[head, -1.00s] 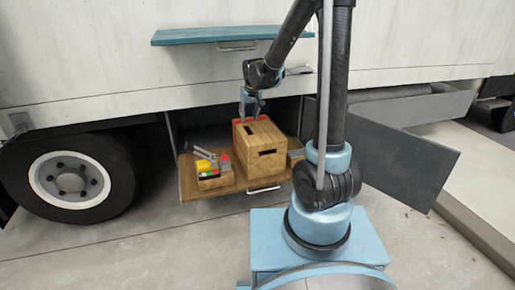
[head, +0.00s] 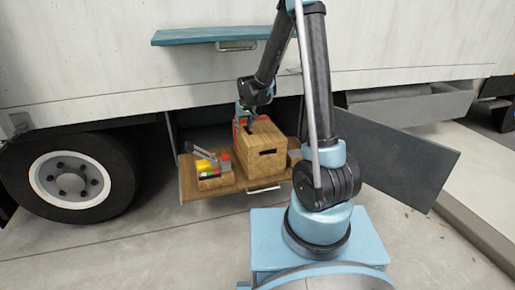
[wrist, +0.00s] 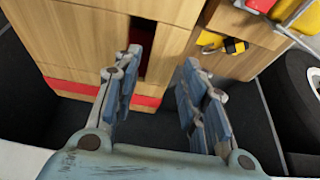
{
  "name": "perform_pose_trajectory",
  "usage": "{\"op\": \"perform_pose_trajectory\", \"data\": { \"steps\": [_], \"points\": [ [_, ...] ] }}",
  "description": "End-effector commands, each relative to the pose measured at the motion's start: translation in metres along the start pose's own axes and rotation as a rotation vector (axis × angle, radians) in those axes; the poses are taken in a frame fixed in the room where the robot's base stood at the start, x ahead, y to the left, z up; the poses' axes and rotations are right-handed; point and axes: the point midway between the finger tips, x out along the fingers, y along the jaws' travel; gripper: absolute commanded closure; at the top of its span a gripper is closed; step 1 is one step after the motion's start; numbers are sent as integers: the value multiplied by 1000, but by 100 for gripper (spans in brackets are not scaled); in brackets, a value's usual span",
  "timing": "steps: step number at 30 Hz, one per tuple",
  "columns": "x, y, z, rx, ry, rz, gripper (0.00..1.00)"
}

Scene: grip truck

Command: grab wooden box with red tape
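The wooden box (head: 268,160) sits on the pulled-out wooden tray (head: 230,188) under the truck body. It has dark slots in its top and front, and red tape along its back edge. In the wrist view the wooden box (wrist: 75,30) shows a dark slot and the red tape (wrist: 75,88). My gripper (head: 245,114) is at the back left of the box's top. In the wrist view my gripper (wrist: 160,65) is open, its fingers spread to either side of the slot's line. Whether the fingers touch the box is unclear.
A smaller wooden crate (head: 214,182) with yellow, red and green items stands left of the box. A teal shelf (head: 215,35) juts out above. The truck wheel (head: 72,184) is at left, and a dark open panel (head: 395,155) is at right.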

Motion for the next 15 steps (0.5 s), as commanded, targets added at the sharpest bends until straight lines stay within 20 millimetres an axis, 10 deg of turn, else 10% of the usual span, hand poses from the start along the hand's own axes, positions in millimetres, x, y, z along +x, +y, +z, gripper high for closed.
{"op": "perform_pose_trajectory", "data": {
  "steps": [15],
  "points": [
    [41, -3, 6, 0, 0, 0, 61]
  ]
}}
